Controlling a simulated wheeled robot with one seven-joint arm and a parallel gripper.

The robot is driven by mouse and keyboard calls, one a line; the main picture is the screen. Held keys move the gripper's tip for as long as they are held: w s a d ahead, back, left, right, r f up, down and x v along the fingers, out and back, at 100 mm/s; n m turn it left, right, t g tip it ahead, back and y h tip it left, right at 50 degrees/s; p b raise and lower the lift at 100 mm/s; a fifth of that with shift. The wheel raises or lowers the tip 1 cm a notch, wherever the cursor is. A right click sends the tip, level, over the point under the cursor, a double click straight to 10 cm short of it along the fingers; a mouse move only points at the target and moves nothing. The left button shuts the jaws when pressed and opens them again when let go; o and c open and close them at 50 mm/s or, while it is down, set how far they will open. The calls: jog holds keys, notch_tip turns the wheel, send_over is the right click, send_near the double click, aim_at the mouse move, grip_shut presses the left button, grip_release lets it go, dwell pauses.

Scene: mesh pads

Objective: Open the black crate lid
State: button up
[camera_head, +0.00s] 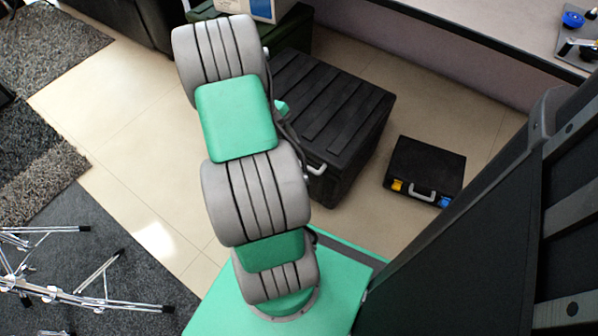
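The black crate (345,165) stands on the tiled floor behind and to the right of my arm. Its ribbed black lid (330,103) lies flat on top and looks closed. A light handle (317,169) shows on its front side, partly beside my arm. My arm covers the crate's left part. My gripper is not visible; the arm's far end reaches toward the top left of the crate and hides it.
A small black case (425,168) with yellow and blue latches lies on the floor to the right. A dark green box (297,30) stands behind the crate. A grey counter (470,32) runs along the back right. Metal stand legs (75,292) lie at lower left.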

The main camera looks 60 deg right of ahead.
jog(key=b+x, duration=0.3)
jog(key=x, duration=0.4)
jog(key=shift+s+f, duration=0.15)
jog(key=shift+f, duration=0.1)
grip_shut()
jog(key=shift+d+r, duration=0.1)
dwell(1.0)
